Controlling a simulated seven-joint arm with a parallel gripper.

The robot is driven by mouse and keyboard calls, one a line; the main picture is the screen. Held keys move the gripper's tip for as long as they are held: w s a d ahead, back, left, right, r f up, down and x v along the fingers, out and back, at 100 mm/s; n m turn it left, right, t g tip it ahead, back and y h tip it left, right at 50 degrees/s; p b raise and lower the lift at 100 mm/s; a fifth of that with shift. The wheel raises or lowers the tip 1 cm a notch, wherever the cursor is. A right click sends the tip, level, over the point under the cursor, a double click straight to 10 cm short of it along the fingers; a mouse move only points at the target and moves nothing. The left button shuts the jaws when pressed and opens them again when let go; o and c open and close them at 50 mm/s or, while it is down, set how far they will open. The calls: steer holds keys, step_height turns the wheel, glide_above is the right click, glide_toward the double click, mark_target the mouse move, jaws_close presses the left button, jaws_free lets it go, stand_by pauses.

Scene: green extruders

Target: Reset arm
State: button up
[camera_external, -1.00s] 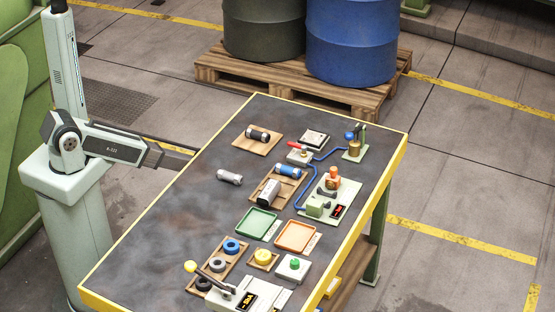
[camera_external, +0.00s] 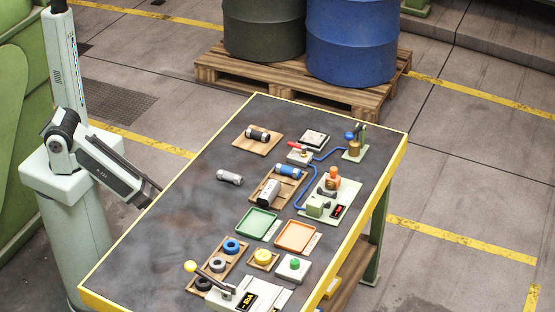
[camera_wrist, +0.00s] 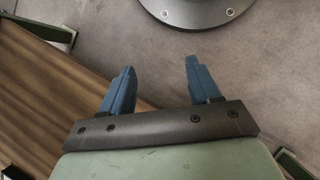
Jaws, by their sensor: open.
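My gripper (camera_wrist: 160,88) shows in the wrist view with its two blue fingers apart and nothing between them. In the external view my arm is folded down beside the left edge of the workbench (camera_external: 165,222), its end hanging near that edge and clear of all the parts. The fingers are too small to make out in that view. The wrist view looks down on grey floor, a brown wooden surface at the left and a round dark metal piece at the top.
The bench's left side is mostly bare. Two drums stand on a pallet (camera_external: 215,75) behind.

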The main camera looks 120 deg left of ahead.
steer(key=s+d+r+m+g+y, duration=0.2)
steer(key=s+d+m, duration=0.5)
steer(key=s+d, duration=0.4)
step_height(320, 180, up, 2)
steer(key=shift+r+g+y, duration=0.15)
steer(key=shift+g+y, duration=0.15)
steer(key=shift+y, duration=0.6)
